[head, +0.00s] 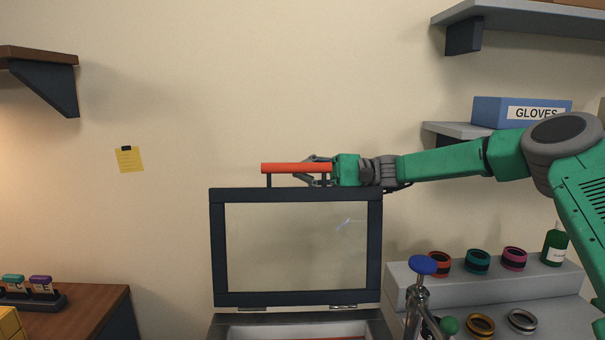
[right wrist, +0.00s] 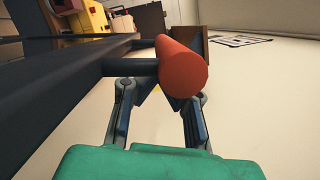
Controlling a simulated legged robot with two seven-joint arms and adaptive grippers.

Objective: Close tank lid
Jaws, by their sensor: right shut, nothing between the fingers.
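The tank lid (head: 217,245) is a dark frame around a clear pane. It stands open and upright above the tank (head: 225,322) in the head view. An orange-red bar handle (head: 285,168) sits on two dark posts along the lid's top edge; it also shows end-on in the right wrist view (right wrist: 182,66). My right gripper (head: 310,170) is at the handle's right part, partly hidden behind it. It is shut with nothing held; the handle hides its fingertips in the right wrist view. Whether it touches the handle, I cannot tell. My left gripper is not in view.
A stepped grey rack (head: 545,282) with several coloured rings and a green bottle (head: 555,245) stands right of the tank. A blue-knobbed metal fixture (head: 422,265) stands close to the tank's right front. Shelves with a GLOVES box (head: 490,112) hang above my right arm.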

